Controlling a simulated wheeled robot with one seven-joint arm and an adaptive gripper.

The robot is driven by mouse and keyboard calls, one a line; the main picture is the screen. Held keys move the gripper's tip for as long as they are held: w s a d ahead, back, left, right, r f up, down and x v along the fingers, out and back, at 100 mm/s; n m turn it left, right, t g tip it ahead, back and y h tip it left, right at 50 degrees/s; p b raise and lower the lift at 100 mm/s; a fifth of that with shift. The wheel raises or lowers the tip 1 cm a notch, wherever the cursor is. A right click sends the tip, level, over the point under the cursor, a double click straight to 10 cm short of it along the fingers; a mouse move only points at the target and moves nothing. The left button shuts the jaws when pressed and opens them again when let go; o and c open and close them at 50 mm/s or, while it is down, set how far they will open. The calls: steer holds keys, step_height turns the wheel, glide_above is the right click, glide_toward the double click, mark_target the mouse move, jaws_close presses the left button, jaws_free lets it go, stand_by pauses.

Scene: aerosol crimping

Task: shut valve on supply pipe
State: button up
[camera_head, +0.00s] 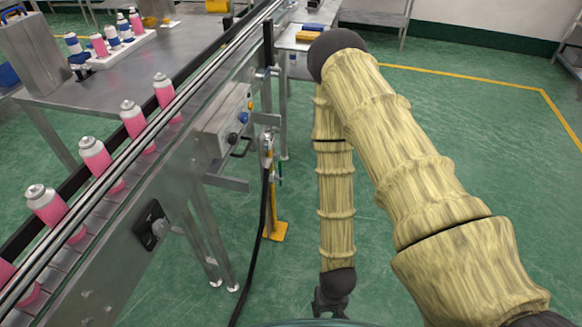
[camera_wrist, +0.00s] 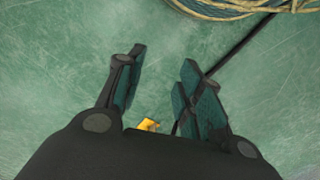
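A thin upright supply pipe (camera_head: 275,204) stands beside the conveyor on a yellow foot (camera_head: 276,231). Near its top is a small pale fitting (camera_head: 267,150) that looks like the valve, with a small green piece (camera_head: 281,173) beside it. The handle's position is too small to tell. My gripper (camera_head: 331,308) hangs low at the bottom of the head view, right of and nearer than the pipe, apart from it. In the wrist view my gripper (camera_wrist: 160,88) is open, with bare floor between its fingers. A small yellow piece (camera_wrist: 147,125), perhaps the foot, shows near the finger bases.
A black hose (camera_head: 262,235) runs from the fitting down to the floor; a dark line (camera_wrist: 240,46) behind the right finger may be it. The conveyor (camera_head: 110,270) carries pink cans, with a control box (camera_head: 226,122) on its side. Green floor to the right is clear.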

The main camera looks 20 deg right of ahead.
steer(key=w+a+f+m+y+b, duration=0.2)
steer(key=w+a+f+m+b, duration=0.15)
steer(key=w+f+b, duration=0.35)
steer(key=w+a+f+m+y+b, duration=0.2)
steer(key=w+f+m+b, duration=0.35)
steer(key=w, duration=0.25)
steer(key=w+f+m+t+y+b, duration=0.15)
steer(key=w+m+y+b, duration=0.5)
steer(key=w, duration=1.05)
steer(key=w+d+r+m+t+b, duration=0.1)
steer(key=w+d+r+t+b, duration=0.15)
steer(key=w+b, duration=0.3)
steer(key=w+d+r+m+t+b, duration=0.1)
steer(key=w+d+r+m+b, duration=0.2)
steer(key=w, duration=0.4)
steer(key=w+d+r+m+t+y+b, duration=0.1)
steer(key=w+d+r+t+y+b, duration=0.15)
steer(key=w+d+r+b, duration=0.4)
steer(key=w+d+r+m+t+y+b, duration=0.1)
steer(key=w+d+r+m+t, duration=0.2)
steer(key=d, duration=0.6)
steer(key=w+a+r+n+b, duration=0.1)
steer(key=w+a+b, duration=0.3)
steer(key=a, duration=0.4)
steer(key=shift+w+a+r+b, duration=0.2)
steer(key=shift+w+b, duration=0.1)
steer(key=shift+w, duration=0.25)
steer(key=shift+f, duration=0.1)
jaws_close()
